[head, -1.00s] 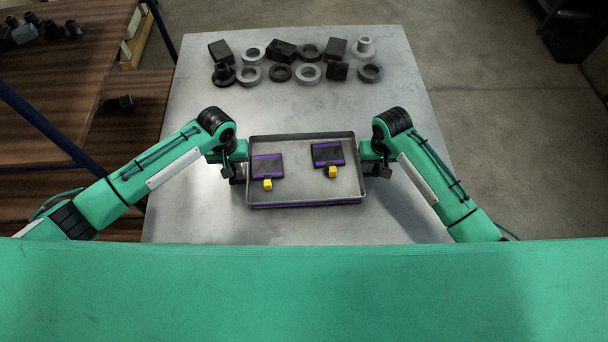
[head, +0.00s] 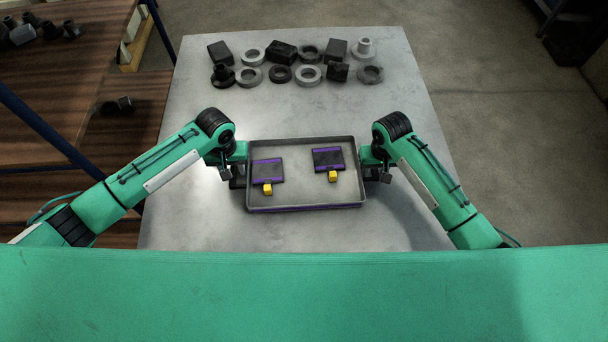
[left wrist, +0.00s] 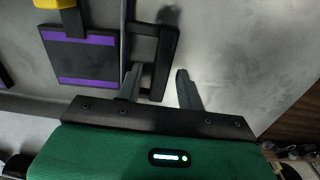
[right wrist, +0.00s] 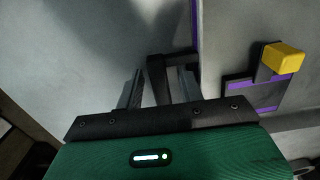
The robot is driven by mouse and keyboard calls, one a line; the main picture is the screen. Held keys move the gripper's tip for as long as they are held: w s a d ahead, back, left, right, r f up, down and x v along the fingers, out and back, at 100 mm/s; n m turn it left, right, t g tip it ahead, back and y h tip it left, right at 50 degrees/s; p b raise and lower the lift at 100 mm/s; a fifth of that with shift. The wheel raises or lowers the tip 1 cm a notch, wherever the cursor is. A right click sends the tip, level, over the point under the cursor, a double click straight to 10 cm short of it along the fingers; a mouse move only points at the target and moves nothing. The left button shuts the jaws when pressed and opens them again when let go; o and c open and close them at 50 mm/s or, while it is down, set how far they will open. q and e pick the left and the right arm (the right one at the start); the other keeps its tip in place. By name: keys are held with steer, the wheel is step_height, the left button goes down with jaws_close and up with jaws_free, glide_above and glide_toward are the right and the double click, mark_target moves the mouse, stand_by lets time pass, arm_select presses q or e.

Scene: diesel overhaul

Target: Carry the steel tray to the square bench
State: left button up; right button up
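The steel tray (head: 305,202) is a shallow rectangular pan on a grey metal-topped bench (head: 195,222). It carries two dark plates with purple bands, one left (head: 267,172) and one right (head: 328,158), each with a yellow block. My left gripper (head: 236,176) is at the tray's left end; in the left wrist view its fingers (left wrist: 160,88) stand apart on either side of the dark handle bar (left wrist: 164,62). My right gripper (head: 374,173) is at the right end; in the right wrist view its fingers (right wrist: 160,88) also straddle a handle (right wrist: 157,75) with gaps.
Several dark and grey blocks, rings and flanged parts (head: 308,73) stand in rows along the bench's far side. A wooden shelf unit (head: 60,85) with blue posts stands close on the left. Open floor (head: 500,140) lies to the right.

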steer(key=shift+r, duration=0.1)
arm_select(q)
step_height(320, 180, up, 11)
arm_select(e)
step_height(320, 180, up, 12)
stand_by(0.5)
arm_select(q)
steer(key=shift+f, duration=0.1)
stand_by(0.4)
